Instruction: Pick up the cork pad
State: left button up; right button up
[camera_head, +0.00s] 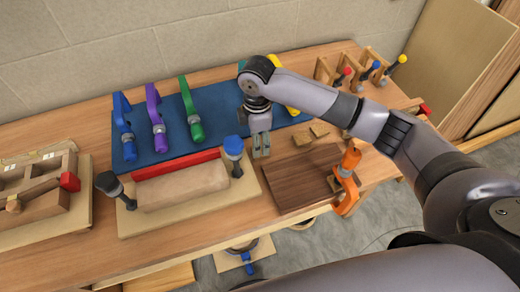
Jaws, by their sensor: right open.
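Two small tan pads that look like cork, a nearer one (302,138) and a farther one (320,129), lie on the wooden bench behind a dark wooden board (300,180). My right gripper (261,152) reaches in from the right and points down. It is open and empty, to the left of the pads and apart from them, near the board's back left corner. My left gripper is not in view.
An orange clamp (346,180) stands at the board's right edge. Blue, purple and green clamps (191,115) lie on a blue mat (217,108). A clamped form (183,187) sits left of the gripper. Wooden clamps (372,68) stand back right.

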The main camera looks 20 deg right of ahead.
notch_tip(320, 180, down, 4)
jog(key=shift+d+f+p, duration=0.15)
jog(key=shift+p, duration=0.3)
jog(key=shift+c, duration=0.3)
jog(key=c, duration=0.4)
jog(key=shift+w, duration=0.1)
